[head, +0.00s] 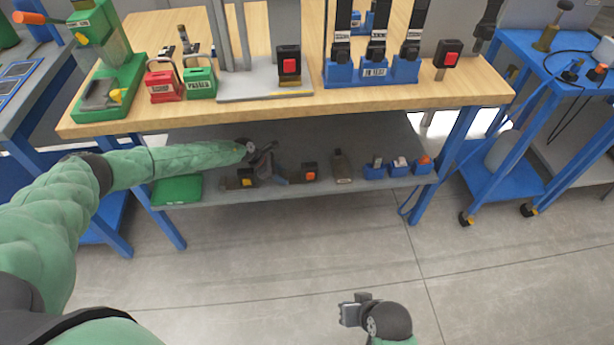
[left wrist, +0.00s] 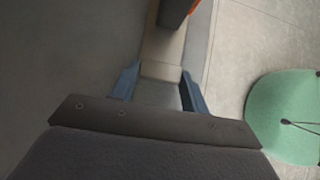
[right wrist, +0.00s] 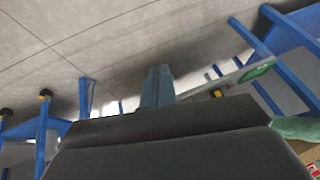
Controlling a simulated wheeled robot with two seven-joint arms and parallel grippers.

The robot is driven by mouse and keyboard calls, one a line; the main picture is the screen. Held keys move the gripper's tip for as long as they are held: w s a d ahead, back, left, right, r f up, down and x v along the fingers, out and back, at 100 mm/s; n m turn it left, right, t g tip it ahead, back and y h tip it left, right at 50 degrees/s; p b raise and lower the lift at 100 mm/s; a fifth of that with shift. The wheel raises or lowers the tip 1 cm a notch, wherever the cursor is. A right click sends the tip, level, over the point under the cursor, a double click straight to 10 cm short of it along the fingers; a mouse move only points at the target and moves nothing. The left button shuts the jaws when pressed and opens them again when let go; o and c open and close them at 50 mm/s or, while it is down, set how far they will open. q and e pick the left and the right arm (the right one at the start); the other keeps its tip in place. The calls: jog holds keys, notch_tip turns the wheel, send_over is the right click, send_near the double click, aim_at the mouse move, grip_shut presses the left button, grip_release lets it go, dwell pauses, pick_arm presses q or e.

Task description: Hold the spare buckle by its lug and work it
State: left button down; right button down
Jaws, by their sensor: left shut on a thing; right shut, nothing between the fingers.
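The spare buckle (head: 309,172), black with an orange-red button, is on the grey lower shelf under the bench. My left gripper (head: 281,178) reaches in from the left and is shut on its lug. In the left wrist view the pale lug (left wrist: 163,47) runs between the blue fingers (left wrist: 158,82). The buckle's dark body with a sliver of orange (left wrist: 175,12) is cut off at the top edge. My right gripper (head: 350,312) is low over the floor, away from the bench. Its fingers are together and empty in the right wrist view (right wrist: 158,85).
Another dark buckle with a yellow part (head: 240,181) lies left of the gripper. The floor in front is clear.

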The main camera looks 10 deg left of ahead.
jog(key=w+a+f+n+y, duration=0.3)
jog(key=w+a+f, duration=0.1)
jog(key=w+a, duration=0.6)
jog(key=w+a+f+n+t+y, duration=0.1)
jog(key=w+f, duration=0.1)
jog(key=w, duration=1)
jog(key=w+a+f+n+t+y, duration=0.1)
jog(key=w+a+f, duration=0.1)
jog(key=w, duration=1.1)
jog(key=shift+w+a+f+t+y, duration=0.15)
jog(key=shift+a+f+t+y, duration=0.1)
jog(key=shift+f+t+y, duration=0.25)
jog(key=shift+w+f, duration=0.1)
send_near(308, 179)
jog(key=shift+s+a+x, duration=0.1)
jog(key=shift+s+x, duration=0.05)
jog(key=shift+x, duration=0.7)
jog(key=shift+s+a+x, duration=0.1)
jog(key=shift+s+x, duration=0.1)
jog(key=shift+x, duration=0.7)
jog(key=shift+s+a+x, duration=0.1)
jog(key=shift+s+x, duration=0.05)
jog(key=shift+x, duration=0.7)
jog(key=shift+w+a+f, duration=0.15)
jog(key=shift+w+a, duration=0.05)
jog(key=shift+w, duration=0.7)
jog(key=shift+s, duration=0.1)
jog(key=shift+s+d, duration=0.25)
jog(key=shift+s, duration=0.55)
